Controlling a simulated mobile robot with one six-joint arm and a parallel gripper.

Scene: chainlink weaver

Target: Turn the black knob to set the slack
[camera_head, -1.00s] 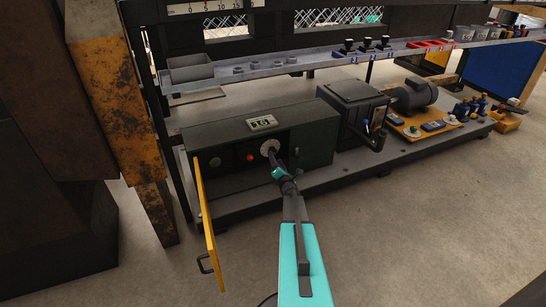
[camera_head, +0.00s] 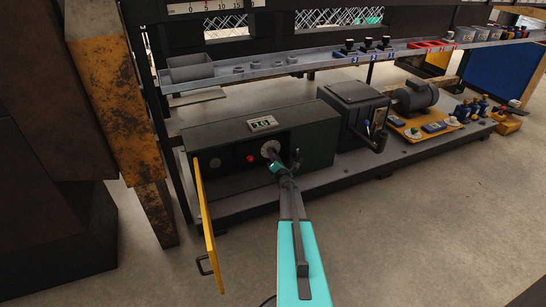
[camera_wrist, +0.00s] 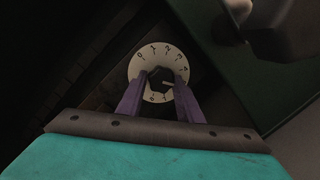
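The black knob (camera_wrist: 161,79) sits at the centre of a pale round dial (camera_wrist: 157,53) with numbers around its rim. A short light line on the knob points right and slightly down. In the head view the dial (camera_head: 269,147) is on the front of a dark green cabinet (camera_head: 318,146), mostly behind my gripper (camera_head: 272,156). In the wrist view the two purple fingers of my gripper (camera_wrist: 161,83) flank the knob, tips against its sides. A small lit green display (camera_head: 263,123) is on the cabinet top; its digits are too blurred to read surely.
A yellow door (camera_head: 207,225) with a dark handle stands open at the cabinet's left. A red button (camera_head: 250,158) is left of the dial. A dark crank box (camera_head: 357,112) and a motor (camera_head: 414,95) stand to the right. The floor in front is clear.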

